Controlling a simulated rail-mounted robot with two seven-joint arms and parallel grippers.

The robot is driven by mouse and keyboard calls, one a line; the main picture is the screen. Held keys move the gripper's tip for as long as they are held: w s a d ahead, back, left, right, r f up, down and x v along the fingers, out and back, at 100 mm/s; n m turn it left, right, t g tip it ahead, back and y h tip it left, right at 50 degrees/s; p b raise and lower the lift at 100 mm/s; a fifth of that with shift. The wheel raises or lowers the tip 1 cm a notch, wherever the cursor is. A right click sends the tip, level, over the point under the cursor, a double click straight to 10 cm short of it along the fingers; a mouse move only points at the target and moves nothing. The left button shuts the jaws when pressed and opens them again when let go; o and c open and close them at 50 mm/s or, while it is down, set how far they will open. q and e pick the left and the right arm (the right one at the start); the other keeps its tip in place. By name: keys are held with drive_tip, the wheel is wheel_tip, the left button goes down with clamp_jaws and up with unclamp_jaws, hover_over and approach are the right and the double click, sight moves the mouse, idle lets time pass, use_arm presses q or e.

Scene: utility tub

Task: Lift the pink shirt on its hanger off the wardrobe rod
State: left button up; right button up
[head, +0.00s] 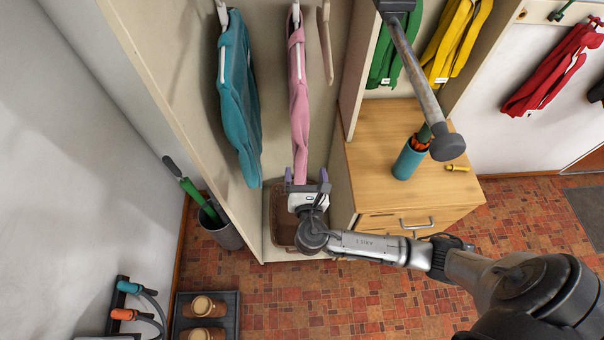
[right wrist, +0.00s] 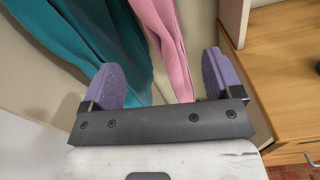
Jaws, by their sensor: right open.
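The pink shirt (head: 299,105) hangs from a white hanger (head: 296,14) at the top of the open wardrobe, between a teal garment and an empty wooden hanger. The rod itself is not clearly seen. My right gripper (head: 307,176) is open below the shirt's lower end in the head view. In the right wrist view its two purple fingers (right wrist: 168,78) stand wide apart, with the pink shirt (right wrist: 166,45) showing beyond and between them. I cannot tell whether they touch it. My left gripper does not show.
The teal garment (head: 238,95) hangs close on the left. The wooden hanger (head: 325,40) is on the right. A wicker basket (head: 283,228) sits at the wardrobe bottom. A wooden cabinet (head: 382,135) with a teal cup (head: 408,160) stands right, beyond the wardrobe's divider.

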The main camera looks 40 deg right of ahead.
sight(301, 144)
drive_tip(key=shift+n, duration=0.9)
drive_tip(key=p+x, duration=0.1)
drive_tip(key=x, duration=1)
drive_tip(key=shift+w, duration=0.4)
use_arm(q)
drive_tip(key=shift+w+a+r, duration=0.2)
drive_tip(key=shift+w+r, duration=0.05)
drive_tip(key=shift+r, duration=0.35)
use_arm(e)
drive_tip(key=shift+x, duration=1.05)
drive_tip(key=c, duration=1.2)
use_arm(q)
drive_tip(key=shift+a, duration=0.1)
use_arm(e)
drive_tip(key=shift+o, duration=0.2)
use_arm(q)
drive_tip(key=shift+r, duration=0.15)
use_arm(e)
drive_tip(key=shift+r, duration=0.15)
